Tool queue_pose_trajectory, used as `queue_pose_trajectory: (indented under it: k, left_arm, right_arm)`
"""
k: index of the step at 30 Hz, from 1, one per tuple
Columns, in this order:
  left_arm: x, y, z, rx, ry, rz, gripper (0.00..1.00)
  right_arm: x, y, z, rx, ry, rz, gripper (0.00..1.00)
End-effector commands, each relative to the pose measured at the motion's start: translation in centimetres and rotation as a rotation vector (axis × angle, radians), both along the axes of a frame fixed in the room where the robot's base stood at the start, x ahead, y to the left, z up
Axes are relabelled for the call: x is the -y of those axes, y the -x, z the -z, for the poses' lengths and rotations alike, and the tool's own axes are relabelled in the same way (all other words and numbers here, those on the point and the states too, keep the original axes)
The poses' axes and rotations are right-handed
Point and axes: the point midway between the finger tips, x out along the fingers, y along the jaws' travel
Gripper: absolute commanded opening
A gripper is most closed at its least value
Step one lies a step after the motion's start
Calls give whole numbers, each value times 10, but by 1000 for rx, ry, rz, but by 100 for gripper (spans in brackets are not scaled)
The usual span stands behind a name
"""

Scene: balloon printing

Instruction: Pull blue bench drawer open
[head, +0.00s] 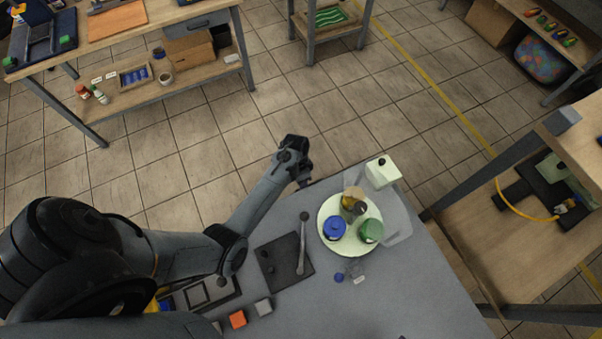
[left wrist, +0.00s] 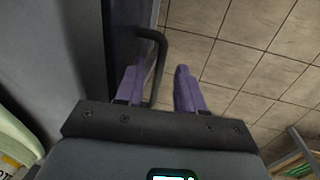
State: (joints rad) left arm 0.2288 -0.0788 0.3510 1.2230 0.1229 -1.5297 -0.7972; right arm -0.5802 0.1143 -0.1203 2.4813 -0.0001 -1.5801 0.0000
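My left gripper (head: 300,168) is at the far edge of the grey-blue bench (head: 400,290), pointing down beside it. In the left wrist view its two purple fingers (left wrist: 158,90) are apart. A dark bar handle (left wrist: 160,55) stands out from the dark bench front and runs down into the gap between the fingers; the left finger is on the bench side of it. I cannot tell whether either finger touches the handle. The drawer front (left wrist: 122,30) is mostly hidden, and the head view does not show it clearly. My right gripper is out of view.
On the bench, a round pale tray (head: 349,248) holds a blue jar (head: 334,228), a green jar (head: 371,231) and a bottle. A dark mat (head: 284,264) with a rod-like tool lies left of it. Tiled floor (head: 230,150) beyond the bench edge is clear.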

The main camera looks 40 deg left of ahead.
Motion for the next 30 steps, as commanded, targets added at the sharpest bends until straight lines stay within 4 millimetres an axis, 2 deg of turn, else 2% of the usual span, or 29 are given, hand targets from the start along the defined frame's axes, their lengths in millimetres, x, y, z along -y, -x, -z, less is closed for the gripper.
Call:
queue_pose_trajectory:
  k: [6, 17, 25, 30]
  left_arm:
    - [3, 1, 19, 0, 0, -1, 38]
    - [4, 1, 22, 1, 0, -1, 38]
    - [4, 1, 22, 1, 0, -1, 0]
    - [4, 1, 22, 0, 0, 0, 0]
  right_arm:
    - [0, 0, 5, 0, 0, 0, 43]
    - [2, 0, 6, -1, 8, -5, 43]
    - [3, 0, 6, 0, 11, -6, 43]
    - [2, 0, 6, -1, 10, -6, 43]
